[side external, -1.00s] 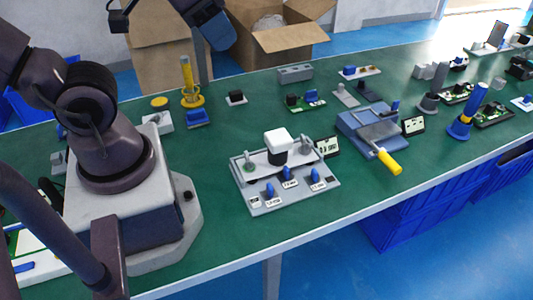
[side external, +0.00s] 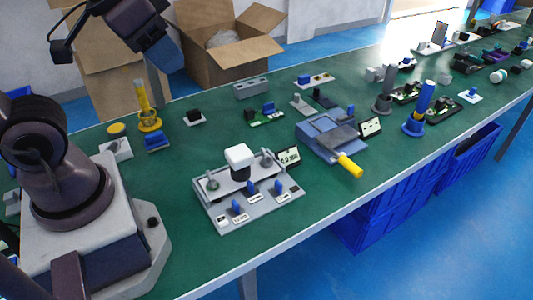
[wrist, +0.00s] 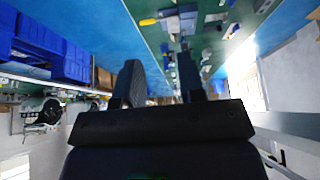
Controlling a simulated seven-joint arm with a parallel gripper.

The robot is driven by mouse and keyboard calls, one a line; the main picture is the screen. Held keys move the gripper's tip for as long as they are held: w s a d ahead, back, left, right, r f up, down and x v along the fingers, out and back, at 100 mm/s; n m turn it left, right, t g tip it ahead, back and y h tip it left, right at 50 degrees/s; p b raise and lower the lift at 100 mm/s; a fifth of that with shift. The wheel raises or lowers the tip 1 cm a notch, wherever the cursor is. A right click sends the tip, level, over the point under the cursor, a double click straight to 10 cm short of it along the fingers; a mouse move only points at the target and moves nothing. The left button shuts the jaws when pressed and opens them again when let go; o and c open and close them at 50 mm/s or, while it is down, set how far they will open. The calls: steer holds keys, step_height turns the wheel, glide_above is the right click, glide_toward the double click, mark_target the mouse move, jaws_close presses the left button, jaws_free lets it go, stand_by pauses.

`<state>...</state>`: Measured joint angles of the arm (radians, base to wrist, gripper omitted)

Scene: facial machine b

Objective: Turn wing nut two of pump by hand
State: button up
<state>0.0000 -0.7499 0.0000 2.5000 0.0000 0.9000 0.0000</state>
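The pump (side external: 293,193) is a grey plate with a raised white-capped black unit (side external: 240,161), standing near the front of the table in the side view. Several small blue wing nuts sit along its front: a left one (side external: 236,207), a middle one (side external: 252,188) and a right one (side external: 278,186). They have small white labels, too small to read, so I cannot tell which is number two. My gripper (wrist: 159,78) is open, with an empty gap between its two dark fingers in the wrist view. It hangs high above the table, behind and left of the pump, clear of it.
A blue fixture with a yellow handle (side external: 350,166) stands right of the pump. A yellow post (side external: 144,98) stands behind and left. Small circuit boards and parts lie along the back. Green table is bare left of the pump. Cardboard boxes (side external: 232,62) stand behind.

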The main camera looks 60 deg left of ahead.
steer(key=shift+c, duration=0.2)
stand_by(0.3)
steer(key=shift+c, duration=1.2)
steer(key=n+g, duration=0.6)
steer(key=n, duration=1.2)
glide_above(267, 152)
step_height(267, 152, down, 18)
step_height(267, 152, down, 13)
steer(key=shift+r, duration=0.2)
steer(key=shift+a, duration=0.1)
jaws_close()
